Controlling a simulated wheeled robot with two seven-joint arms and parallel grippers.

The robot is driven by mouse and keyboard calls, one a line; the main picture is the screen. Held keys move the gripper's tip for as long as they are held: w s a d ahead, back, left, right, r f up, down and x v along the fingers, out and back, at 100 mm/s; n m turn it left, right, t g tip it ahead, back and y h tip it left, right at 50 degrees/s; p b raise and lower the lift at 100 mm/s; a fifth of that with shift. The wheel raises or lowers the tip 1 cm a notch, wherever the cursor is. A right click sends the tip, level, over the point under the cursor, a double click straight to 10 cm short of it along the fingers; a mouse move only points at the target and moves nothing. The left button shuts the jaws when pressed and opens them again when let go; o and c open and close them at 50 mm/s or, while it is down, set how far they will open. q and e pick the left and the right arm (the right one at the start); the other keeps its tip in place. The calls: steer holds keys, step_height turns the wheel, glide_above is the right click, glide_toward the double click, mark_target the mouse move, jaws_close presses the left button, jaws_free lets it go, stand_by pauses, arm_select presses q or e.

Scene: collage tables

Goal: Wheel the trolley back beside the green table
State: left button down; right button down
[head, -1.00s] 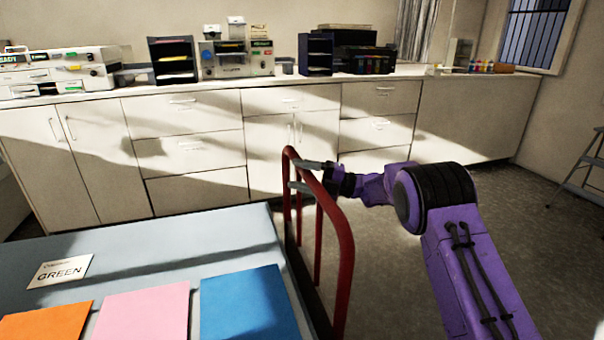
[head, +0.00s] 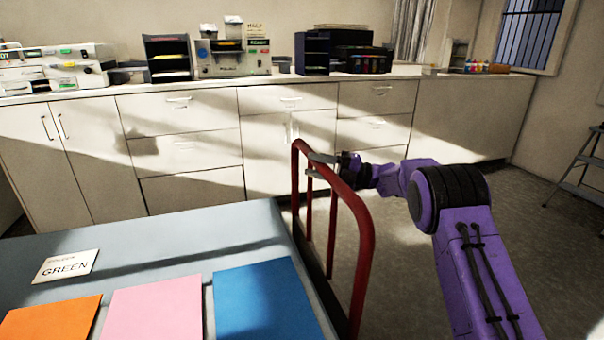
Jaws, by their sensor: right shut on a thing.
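The trolley shows as a red tubular handle (head: 362,240) standing along the right edge of the table; its lower part is mostly hidden by the table and the frame's bottom edge. My right gripper (head: 314,165) is shut on the far upper part of the red handle, with my purple arm reaching in from the right. My left gripper is not in view.
Orange (head: 50,320), pink (head: 155,308) and blue (head: 265,300) sheets lie on the table. White cabinets (head: 190,150) with machines on top line the back wall. A step ladder (head: 580,170) stands at the far right. Grey floor (head: 420,270) is open right of the trolley.

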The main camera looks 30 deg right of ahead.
steer(key=shift+d+r, duration=0.1)
steer(key=shift+d, duration=0.05)
steer(key=c, duration=1.1)
jaws_free()
steer(key=o, duration=0.3)
steer(key=shift+s+r, duration=0.1)
steer(key=shift+s, duration=0.1)
steer(key=shift+a, duration=0.25)
steer(key=shift+w, duration=0.1)
steer(key=shift+d+f, duration=0.25)
steer(key=b+v, duration=0.2)
steer(key=v, duration=0.8)
